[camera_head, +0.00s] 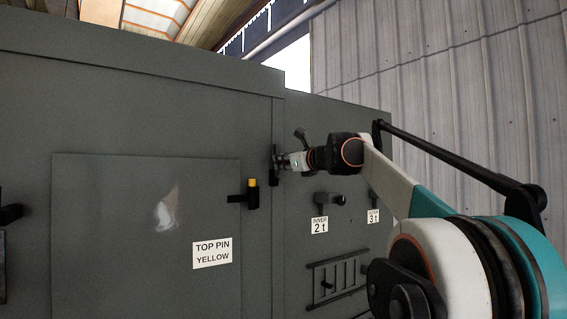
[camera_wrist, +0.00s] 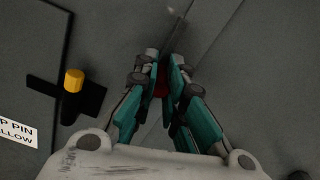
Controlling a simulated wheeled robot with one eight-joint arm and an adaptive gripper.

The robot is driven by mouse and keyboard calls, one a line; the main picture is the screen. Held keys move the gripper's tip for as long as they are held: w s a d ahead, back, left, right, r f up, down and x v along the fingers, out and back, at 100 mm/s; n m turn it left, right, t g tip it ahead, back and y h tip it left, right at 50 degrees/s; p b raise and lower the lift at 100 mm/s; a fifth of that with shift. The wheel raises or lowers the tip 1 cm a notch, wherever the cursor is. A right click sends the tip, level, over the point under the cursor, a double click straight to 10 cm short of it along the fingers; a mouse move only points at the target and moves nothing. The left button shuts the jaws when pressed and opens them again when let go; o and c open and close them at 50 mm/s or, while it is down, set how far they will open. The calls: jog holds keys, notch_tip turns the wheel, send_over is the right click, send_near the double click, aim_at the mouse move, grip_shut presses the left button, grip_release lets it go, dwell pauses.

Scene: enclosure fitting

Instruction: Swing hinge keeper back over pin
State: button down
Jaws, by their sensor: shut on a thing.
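The yellow-topped pin (camera_head: 252,183) stands upright in a black hinge (camera_head: 237,198) at the right edge of the grey door. The yellow pin (camera_wrist: 74,79) also shows at the left in the wrist view, its top uncovered, with the black hinge arm (camera_wrist: 52,92) beside it. My gripper (camera_head: 279,162) is to the right of and a little above the pin, close to the enclosure face. In the wrist view my gripper (camera_wrist: 162,76) is shut on the hinge keeper, a small dark reddish piece (camera_wrist: 161,84) mostly hidden between the fingers.
A label (camera_head: 212,253) reading TOP PIN YELLOW is on the door (camera_head: 120,230). Right of my gripper are a black fitting (camera_head: 330,199) above the INNER 2 t label (camera_head: 320,225) and a ladder-like rack (camera_head: 338,280). A corrugated wall (camera_head: 450,90) stands behind.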

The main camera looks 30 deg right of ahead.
jog(key=n, duration=0.1)
jog(key=a+n, duration=0.1)
jog(key=n, duration=0.1)
jog(key=shift+a+f+n, duration=0.15)
jog(key=shift+a+n, duration=0.1)
jog(key=shift+n, duration=0.15)
jog(key=a+f+n, duration=0.1)
jog(key=n, duration=0.5)
jog(key=a+f+n, duration=0.1)
jog(key=n, duration=0.2)
jog(key=shift+a+f, duration=0.35)
jog(key=shift+a+f+n, duration=0.1)
jog(key=shift+f+n, duration=0.35)
jog(key=shift+n, duration=0.7)
jog(key=shift+a+f+n, duration=0.1)
jog(key=shift+f+n, duration=0.35)
jog(key=shift+n, duration=0.7)
jog(key=shift+f+b, duration=0.1)
jog(key=shift+b, duration=0.2)
